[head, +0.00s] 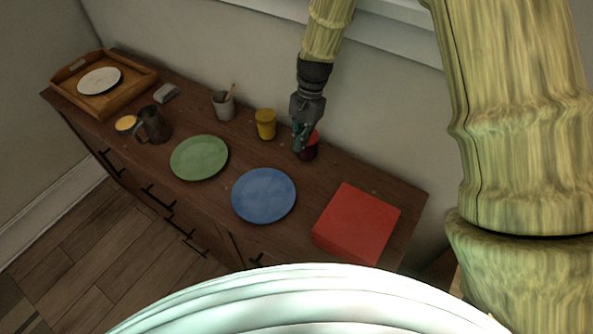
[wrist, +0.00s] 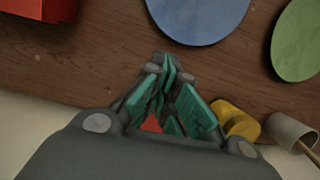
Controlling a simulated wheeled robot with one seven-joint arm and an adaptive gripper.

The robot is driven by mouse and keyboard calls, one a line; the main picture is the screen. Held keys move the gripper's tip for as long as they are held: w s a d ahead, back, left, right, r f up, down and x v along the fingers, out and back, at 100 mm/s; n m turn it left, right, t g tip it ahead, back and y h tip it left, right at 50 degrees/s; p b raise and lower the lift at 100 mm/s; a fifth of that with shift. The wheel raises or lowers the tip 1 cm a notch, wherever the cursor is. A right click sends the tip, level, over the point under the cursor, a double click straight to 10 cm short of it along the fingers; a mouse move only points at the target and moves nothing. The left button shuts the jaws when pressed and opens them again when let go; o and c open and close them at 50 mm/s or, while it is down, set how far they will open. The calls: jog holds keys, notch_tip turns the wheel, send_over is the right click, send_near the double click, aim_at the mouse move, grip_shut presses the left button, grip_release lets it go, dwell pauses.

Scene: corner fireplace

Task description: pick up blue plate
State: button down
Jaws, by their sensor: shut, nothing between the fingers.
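The blue plate (head: 264,195) lies flat on the wooden dresser top, between the green plate and the red box in the head view. In the wrist view the blue plate (wrist: 198,14) is cut off by the top edge, beyond my fingertips. My gripper (head: 299,146) is above the back part of the dresser, beside and partly in front of a dark red cup. It is apart from the blue plate. In the wrist view my gripper (wrist: 168,72) has its teal-padded fingers together, with nothing held. A bit of red shows between the finger links.
The green plate (head: 199,158), red box (head: 357,222), dark red cup (head: 309,148), yellow cup (head: 265,124), and grey cup (head: 223,105) share the dresser top (head: 300,227). A dark mug (head: 153,124) and wooden tray (head: 72,91) stand farther left. A wall runs behind.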

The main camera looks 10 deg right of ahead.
aim_at(277, 198)
jog(key=shift+p+x, duration=1.7)
jog(key=shift+x, duration=3.45)
jog(key=s+a, duration=0.7)
